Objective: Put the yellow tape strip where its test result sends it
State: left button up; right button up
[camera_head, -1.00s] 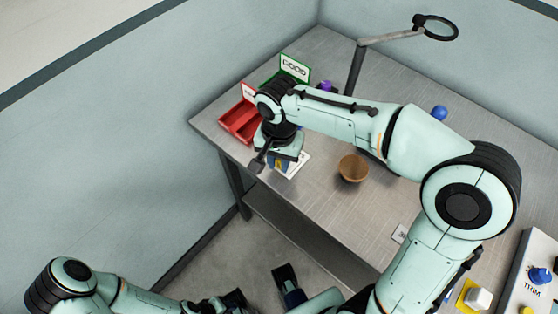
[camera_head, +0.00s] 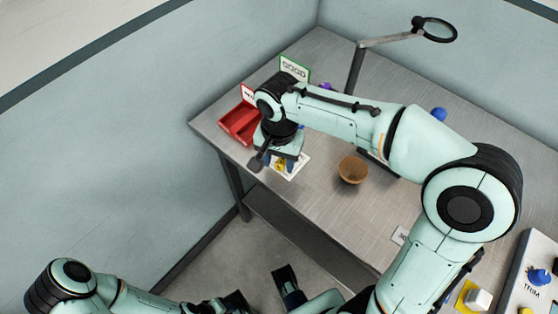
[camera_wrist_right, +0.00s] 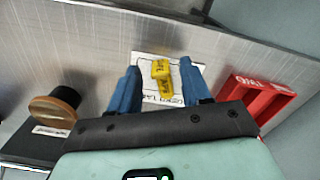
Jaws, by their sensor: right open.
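The yellow tape strip shows in the right wrist view (camera_wrist_right: 162,75) as two yellow pieces with dark print, on a white printed card (camera_wrist_right: 148,97). I cannot tell whether the pieces are joined. My right gripper (camera_wrist_right: 158,82) is open, its two blue fingers on either side of the yellow pieces, with a gap to each. In the head view my right gripper (camera_head: 284,160) hangs over the card at the table's left edge and partly hides the yellow. A red bin (camera_head: 238,123) and a green bin with a "GOOD" sign (camera_head: 294,69) stand behind it. My left gripper (camera_head: 262,293) is low, off the table.
A magnifier ring on an arm (camera_head: 434,29) rises at the back.

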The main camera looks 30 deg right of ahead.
aim_at(279, 164)
notch_tip(279, 164, up, 11)
jog(key=p, duration=0.2)
jog(key=shift+f, duration=0.15)
dwell(0.4)
